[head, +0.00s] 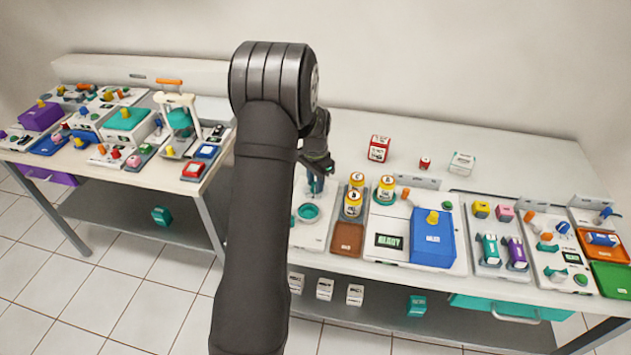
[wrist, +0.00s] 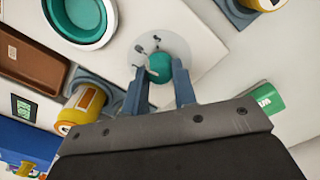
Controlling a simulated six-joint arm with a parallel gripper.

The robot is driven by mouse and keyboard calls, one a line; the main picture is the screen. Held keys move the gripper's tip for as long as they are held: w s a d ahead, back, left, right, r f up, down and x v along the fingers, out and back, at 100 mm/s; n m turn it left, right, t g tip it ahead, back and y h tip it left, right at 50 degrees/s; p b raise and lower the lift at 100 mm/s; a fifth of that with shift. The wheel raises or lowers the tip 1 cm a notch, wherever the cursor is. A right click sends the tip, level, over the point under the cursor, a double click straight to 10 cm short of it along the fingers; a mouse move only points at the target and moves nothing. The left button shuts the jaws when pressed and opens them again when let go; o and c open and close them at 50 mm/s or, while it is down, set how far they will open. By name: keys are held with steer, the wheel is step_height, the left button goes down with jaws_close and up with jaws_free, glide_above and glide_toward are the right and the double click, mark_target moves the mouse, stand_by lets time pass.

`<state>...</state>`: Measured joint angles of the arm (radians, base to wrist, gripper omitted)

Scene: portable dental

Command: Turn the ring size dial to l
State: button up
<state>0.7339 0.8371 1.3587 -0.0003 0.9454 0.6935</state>
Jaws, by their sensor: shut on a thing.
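In the wrist view the dial is a round teal knob (wrist: 159,68) on a pale grey disc (wrist: 176,48) with small dark marks. The marks are too small to read, so the setting cannot be told. My gripper (wrist: 160,76) has its two blue-grey fingers on either side of the knob, shut on it. In the head view my gripper (head: 316,182) points down at the white panel (head: 312,240), behind the teal bowl (head: 308,212). The knob and disc cannot be made out there.
Yellow-capped jars (head: 352,204) and a brown tray (head: 347,240) stand close right of my gripper. Further right are a blue box (head: 433,238) and a display (head: 388,242). The back of the table is mostly clear.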

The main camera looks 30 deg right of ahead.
steer(key=n, duration=0.7)
stand_by(0.6)
steer(key=o, duration=1)
step_height(320, 180, up, 17)
steer(key=shift+r, duration=0.2)
